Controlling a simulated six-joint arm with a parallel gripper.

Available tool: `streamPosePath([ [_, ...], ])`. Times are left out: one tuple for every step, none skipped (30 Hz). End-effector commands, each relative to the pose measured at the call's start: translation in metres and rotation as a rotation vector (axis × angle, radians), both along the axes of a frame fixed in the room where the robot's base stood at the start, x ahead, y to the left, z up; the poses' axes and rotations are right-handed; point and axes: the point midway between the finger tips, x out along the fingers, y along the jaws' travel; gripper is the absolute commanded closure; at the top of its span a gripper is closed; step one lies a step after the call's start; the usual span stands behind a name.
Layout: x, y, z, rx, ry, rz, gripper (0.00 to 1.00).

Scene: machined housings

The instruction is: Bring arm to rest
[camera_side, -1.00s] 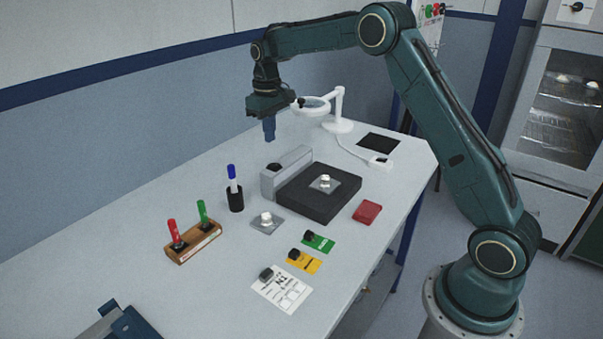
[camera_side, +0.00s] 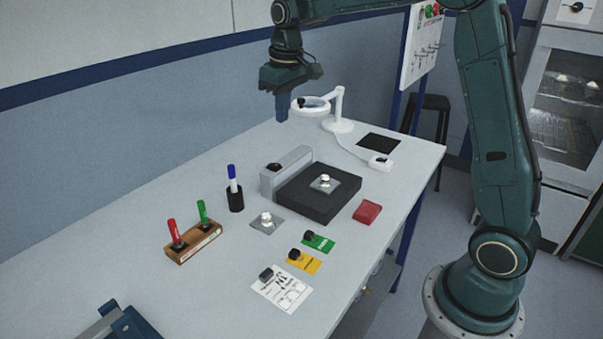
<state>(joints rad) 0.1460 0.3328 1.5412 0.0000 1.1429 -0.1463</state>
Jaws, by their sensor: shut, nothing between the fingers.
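My gripper (camera_side: 283,108) hangs in the air above the far part of the table, pointing down. Its fingers are together with nothing between them. It is well above the tabletop and in front of the white magnifier lamp (camera_side: 337,122) in the picture, touching nothing that I can see. My upper arm rises out of the top of the picture at the right.
On the table (camera_side: 130,240) are a black block (camera_side: 313,203) bearing a grey plate with a metal part, a similar plate (camera_side: 267,223), a red block (camera_side: 367,212), a wooden marker stand (camera_side: 194,244), a pen cup (camera_side: 235,200) and green, yellow and white cards. A stool (camera_side: 432,103) stands behind.

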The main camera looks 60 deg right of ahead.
Motion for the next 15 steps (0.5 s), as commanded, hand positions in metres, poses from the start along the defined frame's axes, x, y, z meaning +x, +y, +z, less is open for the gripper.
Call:
streamPosePath([
  [-0.011,0.004,0.008,-0.001,-0.015,0.002,1.00],
  [-0.016,0.007,0.013,-0.002,-0.023,0.002,1.00],
  [-0.024,0.009,0.018,-0.003,-0.034,0.002,1.00],
  [-0.030,0.012,0.021,-0.003,-0.041,0.001,1.00],
  [-0.036,0.014,0.024,-0.004,-0.048,0.001,1.00],
  [-0.044,0.016,0.029,-0.004,-0.058,0.002,1.00],
  [-0.051,0.019,0.031,-0.005,-0.066,0.002,1.00],
  [-0.057,0.021,0.034,-0.005,-0.074,0.002,1.00],
  [-0.065,0.023,0.038,-0.006,-0.085,0.002,1.00],
  [-0.071,0.025,0.040,-0.006,-0.091,0.002,1.00],
  [-0.078,0.027,0.042,-0.006,-0.098,0.002,1.00],
  [-0.086,0.030,0.045,-0.006,-0.108,0.002,1.00],
  [-0.093,0.031,0.047,-0.006,-0.117,0.002,1.00],
  [-0.099,0.033,0.048,-0.006,-0.124,0.002,1.00],
  [-0.108,0.036,0.050,-0.006,-0.134,0.002,1.00],
])
